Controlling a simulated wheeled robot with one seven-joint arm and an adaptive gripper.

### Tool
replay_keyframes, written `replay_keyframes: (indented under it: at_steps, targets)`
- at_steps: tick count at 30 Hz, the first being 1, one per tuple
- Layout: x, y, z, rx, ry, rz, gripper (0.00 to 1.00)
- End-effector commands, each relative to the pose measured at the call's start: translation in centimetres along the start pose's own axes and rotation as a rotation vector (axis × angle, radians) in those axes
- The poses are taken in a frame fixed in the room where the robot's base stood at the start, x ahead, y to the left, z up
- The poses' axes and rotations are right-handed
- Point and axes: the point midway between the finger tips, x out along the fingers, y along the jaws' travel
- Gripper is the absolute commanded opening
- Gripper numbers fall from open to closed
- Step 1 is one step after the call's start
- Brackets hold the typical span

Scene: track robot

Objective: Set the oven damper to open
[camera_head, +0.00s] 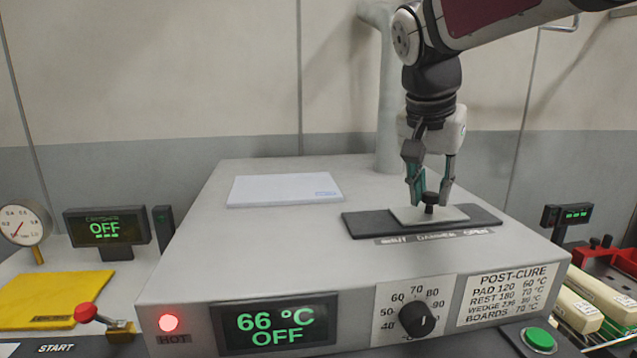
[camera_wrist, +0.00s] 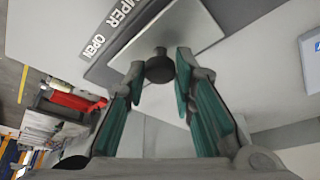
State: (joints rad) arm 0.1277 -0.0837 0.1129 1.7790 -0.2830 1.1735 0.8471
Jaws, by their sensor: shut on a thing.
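The oven damper is a light grey sliding plate (camera_head: 456,214) with a black knob (camera_head: 431,199) on a long dark track (camera_head: 365,226) on top of the oven. The label (camera_head: 435,237) in front reads SHUT at left and OPEN at right. The plate sits around the track's middle, with more dark track bare on its left than on its right. My gripper (camera_head: 429,201) points down and is shut on the knob. In the wrist view the knob (camera_wrist: 159,68) is between the fingertips, with the plate (camera_wrist: 185,35) beneath.
The oven (camera_head: 190,260) shows a 66 °C OFF display (camera_head: 275,323), a lit red HOT lamp (camera_head: 168,322) and a dial (camera_head: 418,319). A white sheet (camera_head: 284,189) lies on its top at left. A grey vertical pipe (camera_head: 389,130) rises behind the damper.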

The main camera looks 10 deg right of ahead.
Motion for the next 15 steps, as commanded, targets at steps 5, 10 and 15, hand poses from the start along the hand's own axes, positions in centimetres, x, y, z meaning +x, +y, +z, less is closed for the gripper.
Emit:
replay_keyframes:
  at_steps: [5,10,15]
  targets:
    - [0.7,2.1,-1.9,0.001,0.000,0.000,0.00]
    - [0.9,2.4,-2.3,-0.001,0.002,0.000,0.00]
    - [0.9,2.5,-2.3,0.000,0.004,0.002,0.00]
